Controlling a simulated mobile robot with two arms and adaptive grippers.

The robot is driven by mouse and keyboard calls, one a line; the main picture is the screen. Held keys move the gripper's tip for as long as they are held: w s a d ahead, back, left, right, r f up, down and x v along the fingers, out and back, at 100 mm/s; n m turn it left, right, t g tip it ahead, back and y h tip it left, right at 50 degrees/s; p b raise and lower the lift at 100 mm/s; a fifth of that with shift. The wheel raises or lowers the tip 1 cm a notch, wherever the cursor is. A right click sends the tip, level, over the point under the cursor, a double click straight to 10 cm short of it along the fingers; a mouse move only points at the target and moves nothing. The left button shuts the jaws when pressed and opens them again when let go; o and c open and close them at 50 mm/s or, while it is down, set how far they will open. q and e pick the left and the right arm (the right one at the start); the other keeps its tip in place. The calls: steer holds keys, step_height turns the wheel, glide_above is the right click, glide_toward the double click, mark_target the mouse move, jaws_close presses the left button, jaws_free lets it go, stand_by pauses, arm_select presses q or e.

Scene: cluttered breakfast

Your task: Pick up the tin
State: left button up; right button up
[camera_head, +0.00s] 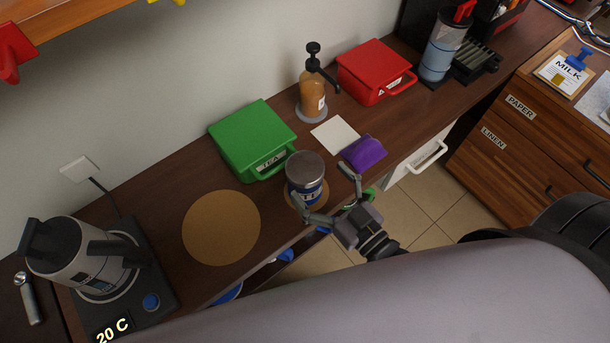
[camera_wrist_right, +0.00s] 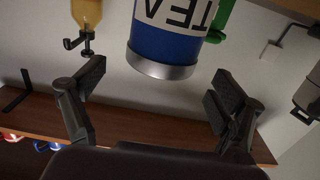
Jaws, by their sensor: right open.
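In the right wrist view the tin (camera_wrist_right: 165,45) shows large "TEA" lettering and a silver rim, cut off at the top. My right gripper (camera_head: 328,192) is open at the tin's front right, its fingers spread towards either side. In the wrist view the spread gripper (camera_wrist_right: 160,92) has an empty gap below the tin. No contact is clear. My left gripper is not in view.
A green box (camera_head: 250,135) stands close behind the tin. A purple pouch (camera_head: 364,152) and white card (camera_head: 335,134) lie to its right. A pump bottle (camera_head: 312,95) and red box (camera_head: 375,70) stand farther back. A large cork mat (camera_head: 221,228) and kettle (camera_head: 80,250) are left.

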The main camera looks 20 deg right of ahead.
mark_target(294, 155)
steer(key=x, duration=0.3)
steer(key=p+x, duration=0.1)
steer(key=x, duration=0.1)
steer(key=shift+w+f, duration=0.15)
steer(key=shift+f, duration=0.1)
steer(key=shift+c, duration=0.5)
steer(key=c, duration=1.6)
steer(key=shift+o, duration=0.2)
steer(key=shift+r, duration=0.1)
step_height(294, 155, up, 20)
steer(key=p, duration=0.2)
steer(key=shift+p, duration=0.35)
